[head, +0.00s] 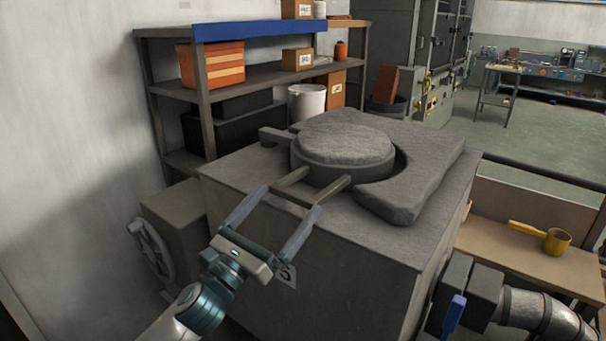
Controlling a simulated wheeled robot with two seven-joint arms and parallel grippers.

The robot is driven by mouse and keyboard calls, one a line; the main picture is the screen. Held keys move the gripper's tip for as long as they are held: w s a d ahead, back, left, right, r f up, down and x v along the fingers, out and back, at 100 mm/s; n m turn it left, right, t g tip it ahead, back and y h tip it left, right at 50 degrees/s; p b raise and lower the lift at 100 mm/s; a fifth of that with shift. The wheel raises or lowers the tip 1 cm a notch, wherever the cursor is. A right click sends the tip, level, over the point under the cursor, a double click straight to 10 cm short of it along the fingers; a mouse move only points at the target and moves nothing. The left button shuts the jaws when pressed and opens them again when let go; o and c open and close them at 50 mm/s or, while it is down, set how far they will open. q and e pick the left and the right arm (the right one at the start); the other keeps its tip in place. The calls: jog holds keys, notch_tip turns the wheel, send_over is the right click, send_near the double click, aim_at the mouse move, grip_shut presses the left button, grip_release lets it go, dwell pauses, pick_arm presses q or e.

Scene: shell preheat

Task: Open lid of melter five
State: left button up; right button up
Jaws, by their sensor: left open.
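Melter five (370,265) is a grey box-shaped unit with a label reading 5 (287,274) low on its front. Its round, rough grey lid (345,145) lies flat over the raised opening on top, and looks closed. A bar handle (332,190) sticks out from the lid toward me. My left gripper (292,199) is open, with its two fingertips at the near end of the handle, one toward each side. I cannot tell whether they touch it. My right gripper is not in view.
A curved grey slab (415,185) wraps the lid's right side. A handwheel (150,248) is at the left, and a pipe (530,308) with a blue lever (454,315) at lower right. A shelf (265,82) stands behind. A yellow ladle (556,241) rests on a wooden bench (500,250).

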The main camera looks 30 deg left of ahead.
aim_at(291, 193)
pick_arm(q)
jog(key=p+x, duration=0.2)
jog(key=x, duration=0.4)
jog(key=shift+w+r+p, duration=0.1)
jog(key=shift+r+p, duration=0.05)
jog(key=shift+p, duration=0.15)
jog(key=shift+w+d+r, duration=0.1)
jog(key=shift+w, duration=0.6)
jog(key=c, duration=1.2)
